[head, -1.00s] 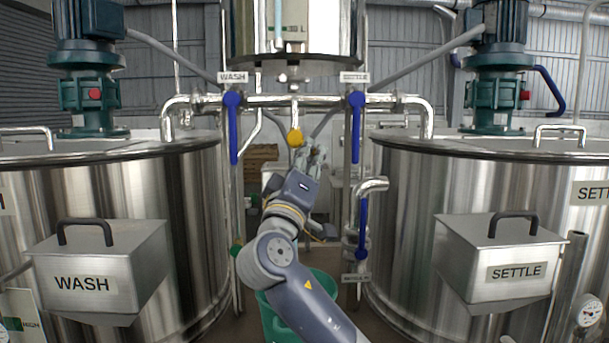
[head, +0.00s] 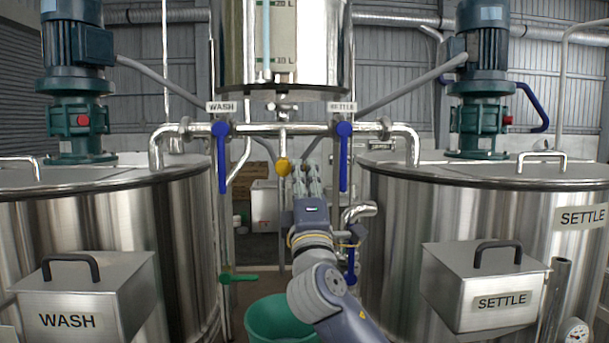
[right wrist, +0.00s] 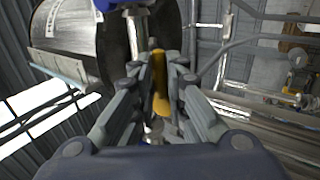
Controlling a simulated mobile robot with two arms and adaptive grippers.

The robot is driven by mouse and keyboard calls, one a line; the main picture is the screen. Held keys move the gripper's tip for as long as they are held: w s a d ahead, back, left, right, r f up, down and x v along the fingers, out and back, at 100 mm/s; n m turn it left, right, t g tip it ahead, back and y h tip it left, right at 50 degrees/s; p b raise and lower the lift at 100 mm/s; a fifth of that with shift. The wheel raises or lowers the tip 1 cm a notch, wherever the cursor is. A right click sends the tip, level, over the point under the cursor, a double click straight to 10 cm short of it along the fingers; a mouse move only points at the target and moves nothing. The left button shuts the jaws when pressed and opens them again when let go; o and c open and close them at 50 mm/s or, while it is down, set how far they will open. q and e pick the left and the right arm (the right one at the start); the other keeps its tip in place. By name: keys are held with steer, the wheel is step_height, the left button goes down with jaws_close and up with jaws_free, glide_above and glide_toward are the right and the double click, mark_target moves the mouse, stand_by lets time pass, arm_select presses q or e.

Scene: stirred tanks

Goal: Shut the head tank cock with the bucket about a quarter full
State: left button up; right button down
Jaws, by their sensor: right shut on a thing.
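The head tank (head: 283,45) is a shiny steel vessel at the top centre, with a sight tube and litre marks. Below it a yellow cock handle (head: 282,167) sits on the middle pipe. My right gripper (head: 306,172) is at this handle. In the right wrist view the yellow handle (right wrist: 160,85) lies between the fingers (right wrist: 158,75), which are shut on it. The green bucket (head: 268,322) stands on the floor below, partly hidden by my right arm. How full it is cannot be told. My left gripper is not in view.
Blue levers hang down under the WASH (head: 222,160) and SETTLE (head: 344,158) signs, either side of my right gripper. A green lever (head: 240,278) lies level at lower left. Large steel tanks with WASH (head: 85,300) and SETTLE (head: 482,285) boxes flank the gap.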

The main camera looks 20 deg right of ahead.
steer(key=shift+f, duration=0.1)
steer(key=c, duration=1.6)
jaws_free()
steer(key=shift+a, duration=0.1)
steer(key=v, duration=1.2)
